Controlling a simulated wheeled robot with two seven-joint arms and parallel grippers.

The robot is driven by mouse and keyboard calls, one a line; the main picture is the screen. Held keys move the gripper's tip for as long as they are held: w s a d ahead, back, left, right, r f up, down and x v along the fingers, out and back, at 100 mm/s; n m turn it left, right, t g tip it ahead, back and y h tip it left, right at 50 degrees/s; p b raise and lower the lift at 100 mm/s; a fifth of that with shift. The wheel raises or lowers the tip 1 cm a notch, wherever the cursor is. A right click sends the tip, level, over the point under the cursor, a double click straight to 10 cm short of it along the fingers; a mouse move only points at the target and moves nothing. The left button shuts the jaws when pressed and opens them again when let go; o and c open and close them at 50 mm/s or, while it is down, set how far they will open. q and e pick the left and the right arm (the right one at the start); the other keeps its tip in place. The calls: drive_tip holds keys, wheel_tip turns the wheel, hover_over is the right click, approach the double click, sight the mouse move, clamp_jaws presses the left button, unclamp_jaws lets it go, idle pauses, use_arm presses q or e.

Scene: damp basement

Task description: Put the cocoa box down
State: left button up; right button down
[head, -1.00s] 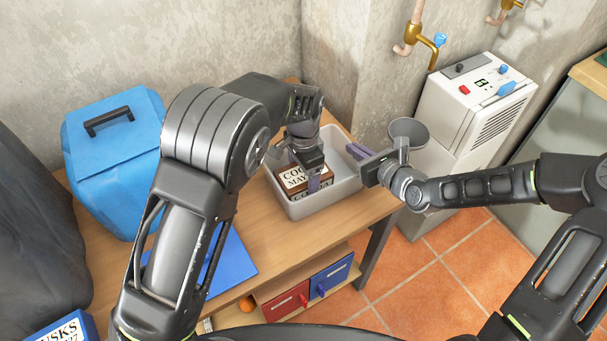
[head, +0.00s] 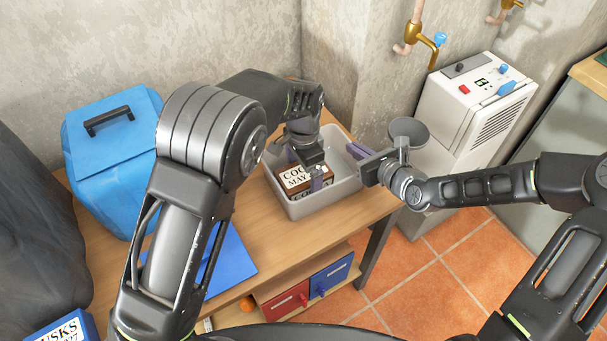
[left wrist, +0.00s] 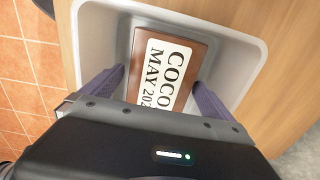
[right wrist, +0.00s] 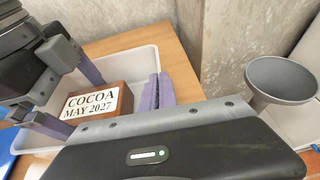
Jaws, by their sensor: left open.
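The brown cocoa box (head: 292,182), with a white label reading COCOA MAY 2027, lies in the pale grey bin (head: 345,189) on the wooden table. Its label faces up in the left wrist view (left wrist: 165,72), and it also shows in the right wrist view (right wrist: 97,103). My left gripper (head: 305,170) is open, with one purple finger on either side of the box. Narrow gaps seem to show beside it. My right gripper (head: 356,160) is shut and empty by the bin's right side. Its fingers lie together in the right wrist view (right wrist: 157,92).
A blue lidded container (head: 110,165) and a blue mat (head: 230,265) are left on the table. A grey funnel (head: 409,130) and a white machine (head: 470,110) stand right of the bin. Red and blue drawers (head: 288,302) sit below. Walls close off the back.

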sight(304, 173)
use_arm(q)
wheel_tip(304, 173, up, 11)
drive_tip(key=shift+r, duration=0.15)
idle(0.6)
use_arm(e)
drive_tip(key=c, duration=1.6)
unclamp_jaws()
drive_tip(key=shift+d, duration=0.1)
drive_tip(key=shift+v, duration=5.95)
use_arm(q)
drive_tip(key=shift+s+d, duration=0.1)
use_arm(e)
drive_tip(key=shift+s, duration=0.15)
